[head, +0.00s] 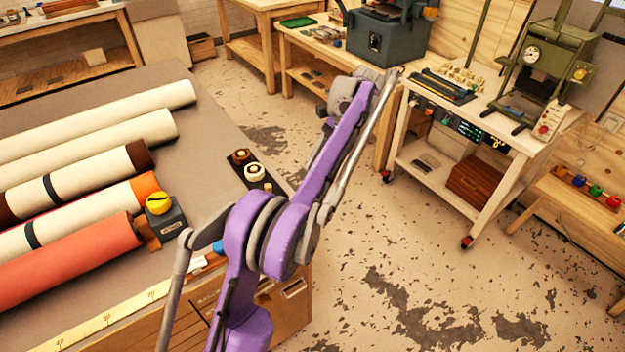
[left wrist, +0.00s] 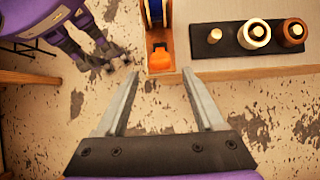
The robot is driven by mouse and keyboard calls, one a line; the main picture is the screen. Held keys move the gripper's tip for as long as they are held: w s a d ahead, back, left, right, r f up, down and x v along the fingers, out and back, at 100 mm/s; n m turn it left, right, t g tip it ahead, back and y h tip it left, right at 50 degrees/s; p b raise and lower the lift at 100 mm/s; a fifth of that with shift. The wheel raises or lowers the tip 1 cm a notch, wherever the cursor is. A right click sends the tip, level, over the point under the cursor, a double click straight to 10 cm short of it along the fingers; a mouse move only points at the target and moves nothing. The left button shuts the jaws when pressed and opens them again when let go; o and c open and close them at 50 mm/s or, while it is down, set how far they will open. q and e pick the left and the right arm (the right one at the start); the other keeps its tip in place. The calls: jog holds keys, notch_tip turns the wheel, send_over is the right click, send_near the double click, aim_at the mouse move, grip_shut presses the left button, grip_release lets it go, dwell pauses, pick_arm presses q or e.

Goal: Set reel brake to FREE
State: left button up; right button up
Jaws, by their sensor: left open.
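A yellow round knob (head: 159,203) sits on a small dark grey box (head: 170,222) at the right ends of the rolls in the head view. It may be the reel brake; its lettering is too small to read, so I cannot tell its setting. In the left wrist view my left gripper (left wrist: 160,105) is open and empty, with its two fingers spread over the speckled floor. I see nothing between them. The knob does not clearly show there. A purple arm of mine crosses the middle of the head view, but no gripper fingers can be made out.
Long cream and red-orange rolls (head: 70,258) lie on the grey table. A dark tray with spools (left wrist: 210,48) lies along its edge. An orange piece (left wrist: 173,58) is ahead of the fingers. A white cart (head: 435,180) stands right; the floor between is free.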

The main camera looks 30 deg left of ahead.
pick_arm(q)
jog(key=p+v, duration=0.1)
jog(key=v, duration=0.4)
jog(key=shift+w+r, duration=0.15)
jog(key=shift+w, duration=0.05)
pick_arm(e)
jog(key=shift+w+r, duration=0.25)
jog(key=shift+r, duration=0.35)
jog(key=shift+w+r, duration=0.25)
jog(key=shift+r, duration=0.3)
pick_arm(q)
jog(key=shift+s, duration=0.1)
jog(key=s+d+f+n+t+h, duration=0.1)
jog(key=s+d+f+n+t, duration=0.1)
jog(key=s+d+t, duration=0.65)
jog(key=s+d+f+n+t+h, duration=0.1)
jog(key=s+d+f+n+t, duration=0.1)
jog(key=s+f, duration=1)
jog(key=s+d+t, duration=0.1)
jog(key=s, duration=0.3)
jog(key=shift+d+f+n+h, duration=0.3)
jog(key=shift+d+f, duration=0.05)
jog(key=shift+s+f, duration=0.1)
jog(key=shift+s, duration=0.1)
jog(key=shift+c, duration=0.2)
